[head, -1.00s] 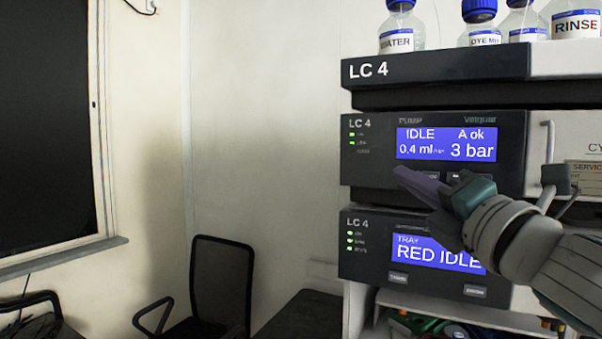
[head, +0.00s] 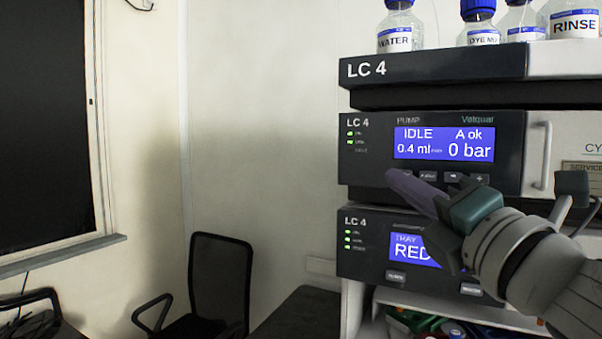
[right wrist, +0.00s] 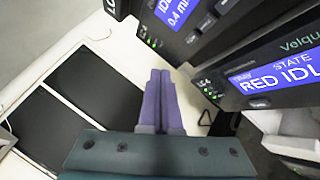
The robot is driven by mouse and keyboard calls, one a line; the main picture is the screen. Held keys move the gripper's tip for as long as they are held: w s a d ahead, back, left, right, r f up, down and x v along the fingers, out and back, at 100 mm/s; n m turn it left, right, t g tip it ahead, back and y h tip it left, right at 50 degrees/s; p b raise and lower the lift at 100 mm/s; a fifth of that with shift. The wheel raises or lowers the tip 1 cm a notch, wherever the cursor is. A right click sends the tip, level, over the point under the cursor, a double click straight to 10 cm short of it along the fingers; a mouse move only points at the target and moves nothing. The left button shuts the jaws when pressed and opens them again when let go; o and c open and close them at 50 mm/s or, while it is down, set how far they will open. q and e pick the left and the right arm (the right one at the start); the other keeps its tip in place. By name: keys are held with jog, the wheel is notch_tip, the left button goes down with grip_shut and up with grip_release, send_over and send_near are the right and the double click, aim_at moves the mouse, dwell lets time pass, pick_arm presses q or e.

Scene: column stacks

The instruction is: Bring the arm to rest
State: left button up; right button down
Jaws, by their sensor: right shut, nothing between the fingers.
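My right gripper (head: 400,182) is in front of the LC 4 stack in the head view, with its purple fingers pointing left. In the right wrist view its fingers (right wrist: 160,98) lie together with nothing between them. The pump module (head: 372,165) reads IDLE, 0.4 ml, A ok and 0 bar. The tray module (head: 365,262) below it shows TRAY and RED, with the rest of its screen hidden behind my gripper and wrist. I cannot tell whether the fingers touch a panel. My left gripper is not in view.
Bottles, among them WATER (head: 395,40) and RINSE (head: 574,24), stand on top of the stack. A handle (head: 541,155) sticks out right of the pump. A black chair (head: 220,280) and a dark table (head: 300,318) stand to the left. Free space lies left of the stack.

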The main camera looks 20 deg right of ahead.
jog(key=s+a+f+m+g+h+p, duration=0.1)
jog(key=s+f+m+g+h+p, duration=0.1)
jog(key=s+f+m+g+p, duration=1)
jog(key=s+a+m+g+y, duration=0.4)
jog(key=s+a+m, duration=0.4)
jog(key=s, duration=0.4)
jog(key=shift+s+a+m+g, duration=0.15)
jog(key=shift+s+m+g, duration=0.3)
jog(key=shift+m, duration=0.25)
jog(key=shift+w+f, duration=0.1)
